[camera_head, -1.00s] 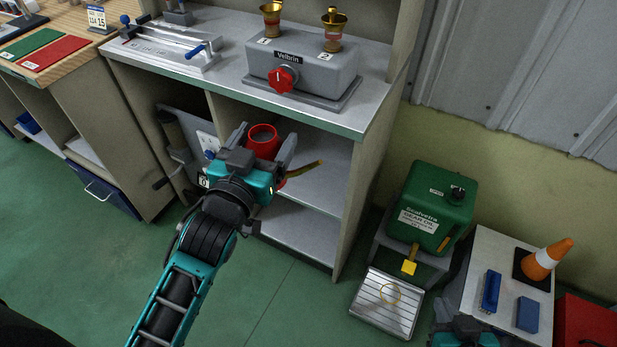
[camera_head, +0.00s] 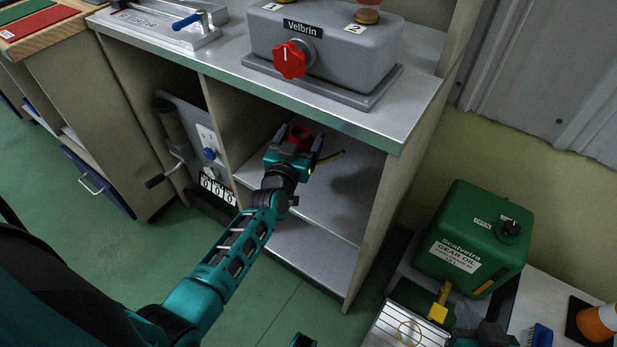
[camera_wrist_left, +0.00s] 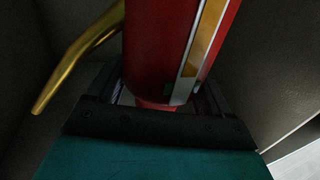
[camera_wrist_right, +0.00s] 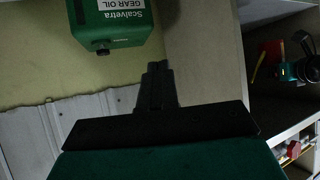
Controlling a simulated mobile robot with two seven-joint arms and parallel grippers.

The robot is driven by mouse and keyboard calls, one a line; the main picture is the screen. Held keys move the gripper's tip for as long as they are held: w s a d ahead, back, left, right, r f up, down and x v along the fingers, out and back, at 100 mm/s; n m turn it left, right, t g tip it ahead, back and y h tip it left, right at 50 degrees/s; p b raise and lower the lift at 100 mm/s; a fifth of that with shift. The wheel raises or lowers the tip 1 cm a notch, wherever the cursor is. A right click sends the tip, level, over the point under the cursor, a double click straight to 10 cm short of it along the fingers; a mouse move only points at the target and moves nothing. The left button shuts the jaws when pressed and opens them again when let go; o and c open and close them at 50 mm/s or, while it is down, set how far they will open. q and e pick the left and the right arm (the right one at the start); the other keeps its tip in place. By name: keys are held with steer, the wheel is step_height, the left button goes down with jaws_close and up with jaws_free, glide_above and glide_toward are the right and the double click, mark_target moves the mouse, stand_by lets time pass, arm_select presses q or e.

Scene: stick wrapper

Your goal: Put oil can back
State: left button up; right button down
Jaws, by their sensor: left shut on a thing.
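The red oil can (camera_head: 299,133) is between the fingers of my left gripper (camera_head: 298,143), inside the upper open compartment of the bench. My left arm reaches in from the front. In the left wrist view the can's red body (camera_wrist_left: 150,50) has a pale and gold stripe, and its brass spout (camera_wrist_left: 80,52) points left. Its base against the shelf is hidden, so I cannot tell whether it touches. The can also shows in the right wrist view (camera_wrist_right: 272,55). My right gripper (camera_wrist_right: 157,72) is shut and empty, away from the bench, near the green gear oil tank (camera_wrist_right: 118,18).
The upper shelf (camera_head: 345,195) has bare room to the right of the can. The bench top (camera_head: 225,75) overhangs it, with side panels either side. The gear oil tank (camera_head: 470,240) stands right, above a slatted tray (camera_head: 390,330). A crank panel (camera_head: 190,145) is left.

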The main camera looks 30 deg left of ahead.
arm_select(q)
steer(key=shift+w+a, duration=0.1)
steer(key=shift+w, duration=0.2)
steer(key=shift+w+f, duration=0.15)
step_height(320, 180, down, 6)
steer(key=b, duration=0.6)
steer(key=shift+b, duration=0.3)
steer(key=shift+f+b, duration=0.55)
steer(key=shift+b, duration=0.1)
step_height(320, 180, down, 2)
steer(key=shift+f+b, duration=0.1)
steer(key=shift+b, duration=1)
steer(key=shift+f+b, duration=0.25)
steer(key=shift+b, duration=0.05)
steer(key=shift+r, duration=0.1)
steer(key=shift+f, duration=0.2)
steer(key=o, duration=1.2)
steer(key=shift+c, duration=0.2)
